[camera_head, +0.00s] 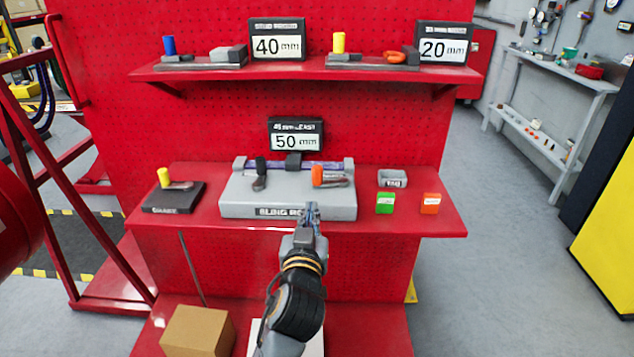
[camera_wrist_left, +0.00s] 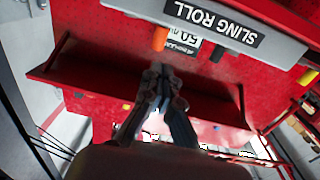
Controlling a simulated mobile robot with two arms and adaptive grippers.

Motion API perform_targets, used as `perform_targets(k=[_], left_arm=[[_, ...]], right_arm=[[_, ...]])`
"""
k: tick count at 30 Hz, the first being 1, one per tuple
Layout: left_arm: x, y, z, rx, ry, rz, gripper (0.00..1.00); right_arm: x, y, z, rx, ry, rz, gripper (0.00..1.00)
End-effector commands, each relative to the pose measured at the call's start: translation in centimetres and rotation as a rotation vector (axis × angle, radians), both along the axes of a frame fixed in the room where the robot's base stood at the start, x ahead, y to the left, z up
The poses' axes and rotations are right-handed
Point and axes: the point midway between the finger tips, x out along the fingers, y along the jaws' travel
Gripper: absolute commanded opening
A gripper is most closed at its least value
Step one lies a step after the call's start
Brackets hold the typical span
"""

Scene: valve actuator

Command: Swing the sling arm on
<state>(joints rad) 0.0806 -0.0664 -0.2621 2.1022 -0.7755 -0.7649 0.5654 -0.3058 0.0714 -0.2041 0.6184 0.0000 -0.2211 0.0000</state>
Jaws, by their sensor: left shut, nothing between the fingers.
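The grey sling roll unit (camera_head: 240,203) sits in the middle of the red lower shelf, its front label partly hidden by my gripper. It also shows at the top of the left wrist view (camera_wrist_left: 285,42). On it are a lever with an orange grip (camera_head: 317,175) at the right and a dark upright lever (camera_head: 260,170) at the left. In the left wrist view the orange grip (camera_wrist_left: 160,38) hangs near the dark lever (camera_wrist_left: 217,52). I cannot tell which is the sling arm. My left gripper (camera_head: 310,207) is shut and empty, in front of the unit and apart from both levers. It also shows in the wrist view (camera_wrist_left: 160,72).
A dark block with a yellow-topped lever (camera_head: 165,178) stands left on the shelf. A grey tray (camera_head: 392,178), a green box (camera_head: 384,203) and an orange box (camera_head: 431,204) stand right. A 50 mm sign (camera_head: 295,136) is behind the unit. The upper shelf (camera_head: 300,74) overhangs.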

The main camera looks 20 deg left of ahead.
Motion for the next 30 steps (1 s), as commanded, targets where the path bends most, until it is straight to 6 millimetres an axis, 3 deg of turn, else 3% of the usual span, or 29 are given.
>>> perform_targets(k=[6, 13, 19, 30], left_arm=[[4.9, 1.2, 0.3, 0.004, 0.0, 0.0, 0.0], [8.6, 2.2, 0.2, 0.002, 0.001, 0.0, 0.0], [10.0, 2.4, 0.0, 0.002, 0.001, -0.001, 0.0], [10.2, 2.5, -0.1, 0.0, 0.001, -0.002, 0.0]], right_arm=[[0.0, 0.1, 1.1, 0.001, 0.001, 0.001, 0.4], [0.4, -0.7, 1.8, -0.009, -0.006, -0.001, 0.4], [0.6, -1.1, 2.0, -0.012, -0.008, -0.003, 0.4], [0.6, -1.0, 2.0, -0.012, -0.01, -0.003, 0.4]])
